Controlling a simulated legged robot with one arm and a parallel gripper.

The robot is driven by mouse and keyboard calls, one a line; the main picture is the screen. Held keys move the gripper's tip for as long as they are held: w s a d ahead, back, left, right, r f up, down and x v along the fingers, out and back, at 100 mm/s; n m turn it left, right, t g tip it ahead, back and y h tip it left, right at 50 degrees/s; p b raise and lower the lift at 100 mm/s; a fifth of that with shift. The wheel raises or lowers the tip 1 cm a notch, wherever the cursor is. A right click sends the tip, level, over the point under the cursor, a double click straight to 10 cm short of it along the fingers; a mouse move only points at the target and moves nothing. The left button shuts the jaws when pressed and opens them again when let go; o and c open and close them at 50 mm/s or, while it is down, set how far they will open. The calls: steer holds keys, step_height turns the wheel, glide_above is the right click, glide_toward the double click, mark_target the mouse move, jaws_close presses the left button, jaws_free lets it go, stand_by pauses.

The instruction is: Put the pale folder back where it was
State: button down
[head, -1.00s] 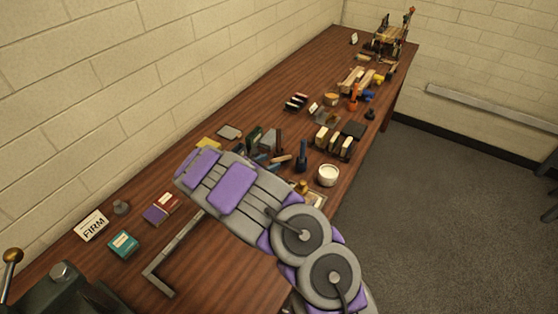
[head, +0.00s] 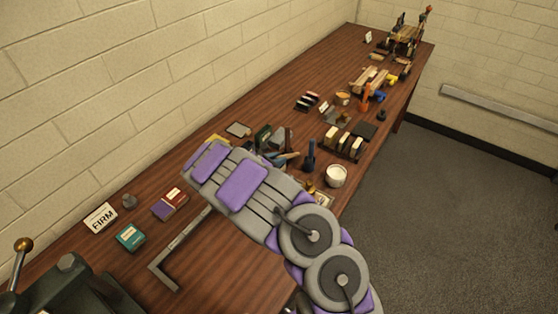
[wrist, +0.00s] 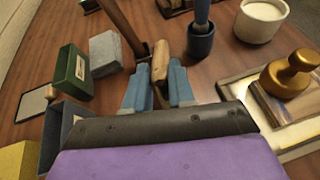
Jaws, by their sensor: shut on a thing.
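The pale folder (wrist: 160,58) is a narrow tan piece with a rounded end. In the wrist view it stands out between the blue fingers of my gripper (wrist: 158,82), which is shut on it. Its lower part is hidden between the fingers. A dark brown upright handle (wrist: 122,26) is close to its left, and I cannot tell if they touch. In the head view my arm covers most of the gripper, and the folder is too small to make out surely.
A blue pot with a handle in it (wrist: 201,42) and a white bowl (wrist: 261,20) stand beyond to the right. A brass stamp (wrist: 288,74) is at right. A green box (wrist: 69,76) and a grey block (wrist: 105,53) are at left. Bare wood (head: 222,262) lies in front.

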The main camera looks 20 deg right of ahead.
step_height(320, 180, up, 10)
steer(key=shift+a+f+p, duration=0.1)
steer(key=shift+f+p, duration=0.15)
steer(key=shift+p, duration=0.85)
step_height(320, 180, up, 17)
steer(key=n+t+y+p, duration=0.2)
steer(key=n+t, duration=0.1)
steer(key=t, duration=0.1)
steer(key=s+a+n+t+y+b, duration=0.1)
steer(key=a+n+t+y, duration=0.1)
steer(key=a, duration=0.4)
steer(key=s+a+r+n+t+y+b, duration=0.1)
steer(key=s+a+n+y, duration=0.1)
steer(key=a+n+y, duration=0.2)
steer(key=a+n, duration=0.1)
steer(key=a, duration=0.2)
steer(key=shift+s+r+t, duration=0.25)
steer(key=shift+r+t, duration=0.05)
steer(key=shift+t, duration=0.1)
steer(key=shift+s+a+f, duration=0.1)
steer(key=shift+a, duration=0.05)
